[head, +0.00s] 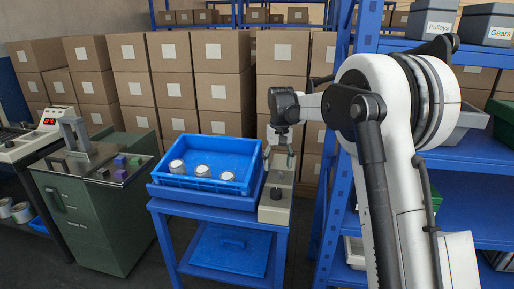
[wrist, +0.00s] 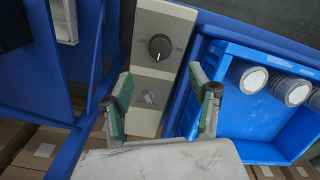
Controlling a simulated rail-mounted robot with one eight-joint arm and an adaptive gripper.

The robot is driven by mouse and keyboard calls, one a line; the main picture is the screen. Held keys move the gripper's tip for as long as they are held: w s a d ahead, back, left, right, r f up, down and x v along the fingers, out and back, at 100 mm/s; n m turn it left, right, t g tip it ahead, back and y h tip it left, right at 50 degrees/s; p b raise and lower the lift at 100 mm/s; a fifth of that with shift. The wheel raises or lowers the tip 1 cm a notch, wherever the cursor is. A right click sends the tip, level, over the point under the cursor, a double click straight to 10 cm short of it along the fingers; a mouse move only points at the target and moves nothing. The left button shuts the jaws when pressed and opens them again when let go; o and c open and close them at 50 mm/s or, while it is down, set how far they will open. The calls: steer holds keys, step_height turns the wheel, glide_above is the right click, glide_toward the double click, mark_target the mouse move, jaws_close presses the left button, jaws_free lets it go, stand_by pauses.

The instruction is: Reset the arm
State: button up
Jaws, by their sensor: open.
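My white arm rises on the right in the head view, and its end reaches left toward the blue table. My gripper (head: 279,160) hangs above a beige control box (head: 275,208) at the table's right side. In the wrist view my gripper (wrist: 160,105) has its two green-padded fingers apart with nothing between them. The control box with a black knob also shows beyond the fingers (wrist: 167,27). Whether the fingertips touch the box cannot be told.
A blue tray (head: 245,187) with several white-topped rolls (head: 202,171) stands on the blue table (head: 185,209) left of my gripper. A green cabinet (head: 95,225) stands further left. Stacked cartons (head: 222,92) fill the back. A blue shelf (head: 480,190) with bins stands at right.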

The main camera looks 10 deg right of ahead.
steer(key=s+r+t, duration=0.1)
steer(key=s+r, duration=0.3)
steer(key=s, duration=0.3)
steer(key=s+r+t+p, duration=0.1)
steer(key=s+r, duration=0.3)
steer(key=s, duration=0.4)
steer(key=s+r+t, duration=0.1)
steer(key=s+r, duration=0.4)
steer(key=s, duration=0.2)
steer(key=s+f+t, duration=0.2)
steer(key=s+f, duration=0.1)
steer(key=s, duration=0.7)
steer(key=s+f+t, duration=0.2)
steer(key=s+f, duration=0.1)
steer(key=s, duration=0.8)
steer(key=shift+f+p, duration=0.2)
steer(key=shift+p, duration=0.25)
steer(key=shift+c, duration=0.2)
